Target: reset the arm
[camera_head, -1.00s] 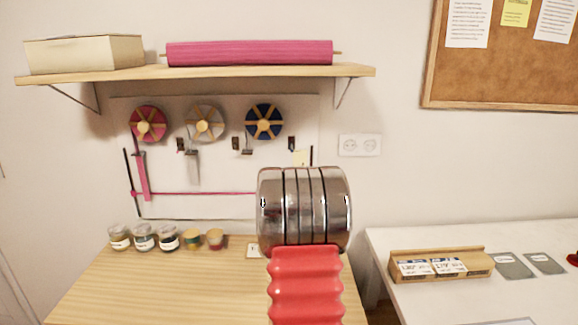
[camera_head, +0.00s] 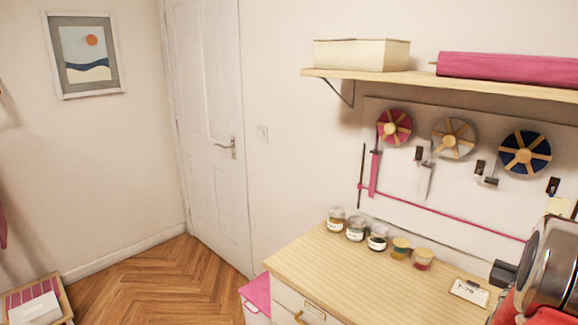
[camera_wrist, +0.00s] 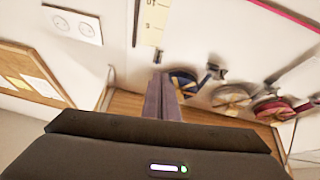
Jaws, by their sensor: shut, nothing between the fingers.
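My arm shows at the right edge of the head view as a shiny metal joint with a red part, partly cut off by the frame. My gripper shows in the wrist view (camera_wrist: 162,98), its two dark purple fingers together with nothing between them. It points toward the wall board with the ribbon reels, seen tilted in the wrist view, and appears clear of it. The gripper itself cannot be made out in the head view.
A wooden cabinet top (camera_head: 360,275) holds several small jars (camera_head: 377,238) and a label card (camera_head: 470,291). A shelf (camera_head: 440,83) juts out above the ribbon reels (camera_head: 454,139). A white door (camera_head: 208,130) and open wooden floor (camera_head: 150,285) lie to the left.

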